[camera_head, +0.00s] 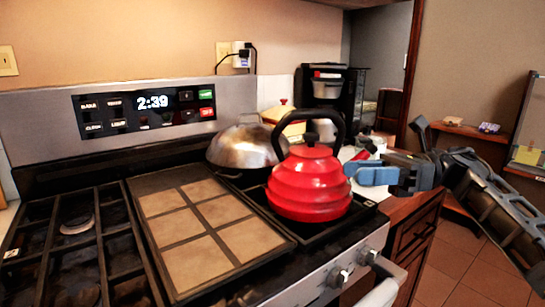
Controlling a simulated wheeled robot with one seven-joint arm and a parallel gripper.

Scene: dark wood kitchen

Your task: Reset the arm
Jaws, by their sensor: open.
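My gripper (366,165) is at the right of the camera view, at the end of my dark arm that comes in from the right edge. Its blue-tipped fingers point left, toward the red kettle (311,183). It is open, with nothing seen between the fingers. The kettle has a black arched handle and stands upright on the right part of the stove. The fingertips are close to the kettle's right side. I cannot tell whether they touch it.
A metal domed lid (243,147) sits behind the kettle on the stove (150,285). A tiled griddle plate (205,232) covers the middle burners. A black coffee maker (327,92) stands on the counter behind. Oven knobs (340,277) stick out in front. Open floor (455,265) lies at right.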

